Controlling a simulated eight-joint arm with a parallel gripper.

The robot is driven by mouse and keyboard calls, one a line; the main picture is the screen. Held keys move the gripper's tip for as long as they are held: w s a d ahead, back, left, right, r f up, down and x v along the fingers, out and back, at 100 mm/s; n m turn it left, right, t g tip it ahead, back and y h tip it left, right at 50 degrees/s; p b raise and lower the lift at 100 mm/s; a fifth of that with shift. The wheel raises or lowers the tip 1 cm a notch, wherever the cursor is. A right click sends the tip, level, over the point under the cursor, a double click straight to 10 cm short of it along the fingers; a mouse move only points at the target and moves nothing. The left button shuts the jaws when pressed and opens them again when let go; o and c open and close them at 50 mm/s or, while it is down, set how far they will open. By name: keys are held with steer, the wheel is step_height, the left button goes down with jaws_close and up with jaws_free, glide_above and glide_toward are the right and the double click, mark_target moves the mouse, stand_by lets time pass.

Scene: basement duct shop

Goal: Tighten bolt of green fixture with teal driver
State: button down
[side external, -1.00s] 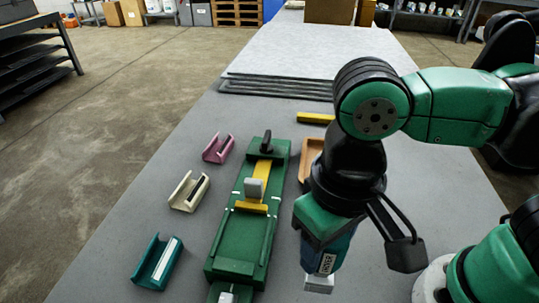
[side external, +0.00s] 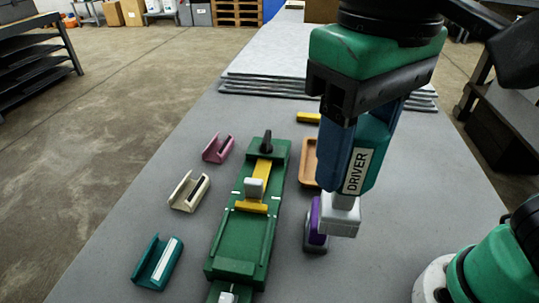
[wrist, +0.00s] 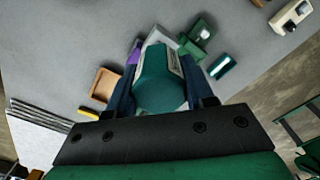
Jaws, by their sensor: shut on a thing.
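My gripper (side external: 362,125) is shut on the teal driver (side external: 368,160), which has a DRIVER label and a pale grey block-shaped tip pointing down. The driver hangs nearly upright above the table, to the right of the green fixture (side external: 238,240) and apart from it. The fixture is a long green bed with a yellow strip, a black knob at its far end and a grey block (side external: 253,187) on top. Another small grey piece shows at its near end, cut by the frame edge. I cannot tell which is the bolt. In the wrist view the driver's round teal end (wrist: 160,88) sits between my fingers.
Pink (side external: 218,148), cream (side external: 180,193) and teal (side external: 150,272) cradles stand left of the fixture. A purple piece (side external: 316,222) sits partly behind the driver tip. A tan tray (side external: 308,163), a yellow bar (side external: 308,118) and stacked grey sheets (side external: 245,88) lie farther back.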

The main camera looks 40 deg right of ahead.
steer(key=c, duration=1.1)
jaws_free()
jaws_close()
steer(key=w+a+f, duration=0.4)
steer(key=a+f, duration=0.1)
steer(key=a, duration=0.1)
glide_above(225, 299)
steer(key=shift+f, duration=5.2)
steer(key=shift+f, duration=0.95)
